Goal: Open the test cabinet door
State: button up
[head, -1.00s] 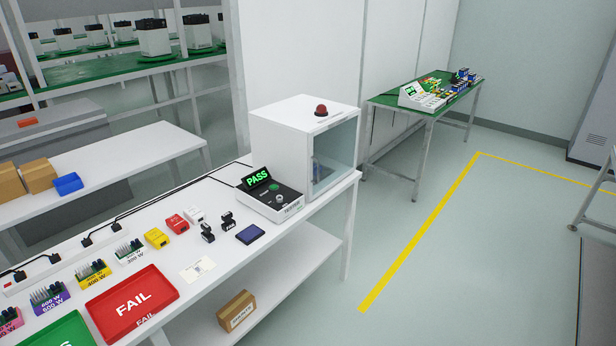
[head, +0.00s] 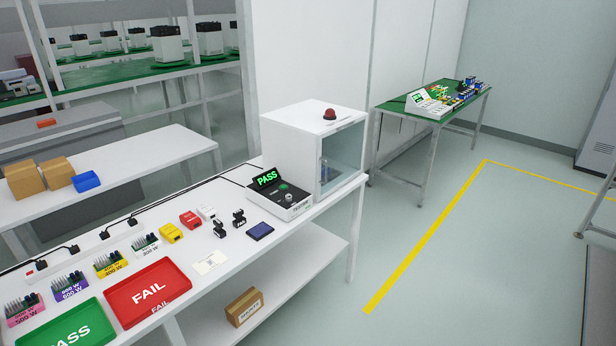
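The test cabinet (head: 290,145) is a white box with a red dome on top, standing at the far end of the white workbench in the head view. Its clear door (head: 345,158) is on the right-hand face and looks closed. Something slim and dark stands inside behind the glass, too small to make out. A handle on the door cannot be made out. My gripper is not in view.
A tester (head: 283,195) showing PASS stands beside the cabinet. A red FAIL tray (head: 150,320), a green PASS tray (head: 105,335) and small parts lie on the bench. A green-topped table (head: 400,105) stands behind. Floor right of the bench is clear.

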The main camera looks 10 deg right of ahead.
aim_at(321, 136)
jog(key=u, duration=1.05)
jog(key=i, duration=0.45)
jog(key=z, duration=0.2)
